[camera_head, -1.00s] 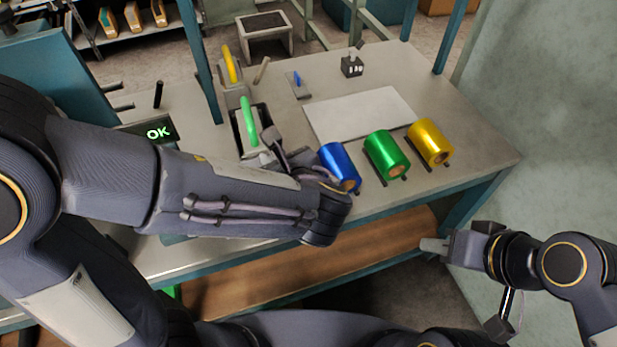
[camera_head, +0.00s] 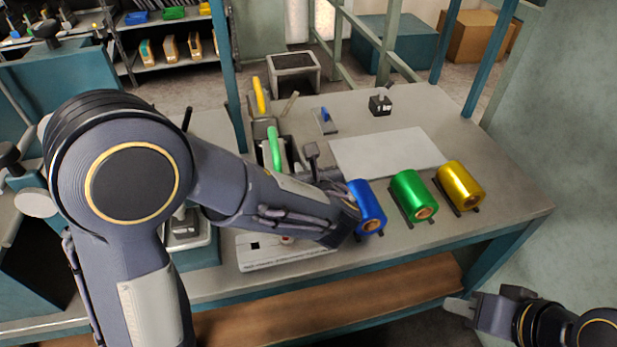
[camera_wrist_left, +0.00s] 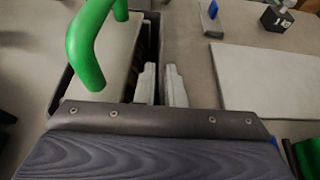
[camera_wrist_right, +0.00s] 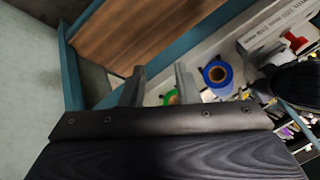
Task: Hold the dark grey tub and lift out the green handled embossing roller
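The dark grey tub (camera_head: 293,154) stands on the bench behind my left forearm. It also shows in the left wrist view (camera_wrist_left: 60,97). The embossing roller's green handle (camera_head: 275,150) rises from inside it, with a pale grey body below the handle (camera_wrist_left: 88,48). My left gripper (camera_wrist_left: 159,84) is at the tub's right wall, one finger on each side, with only a narrow gap that the wall seems to fill. My forearm hides this grip in the head view. My right gripper (camera_head: 461,306) is low at the right, off the bench, open and empty in its wrist view (camera_wrist_right: 160,86).
A yellow handled tool (camera_head: 259,95) is behind the tub. A white sheet (camera_head: 385,150) lies flat behind the rolls. A bench leg rises left of the tub.

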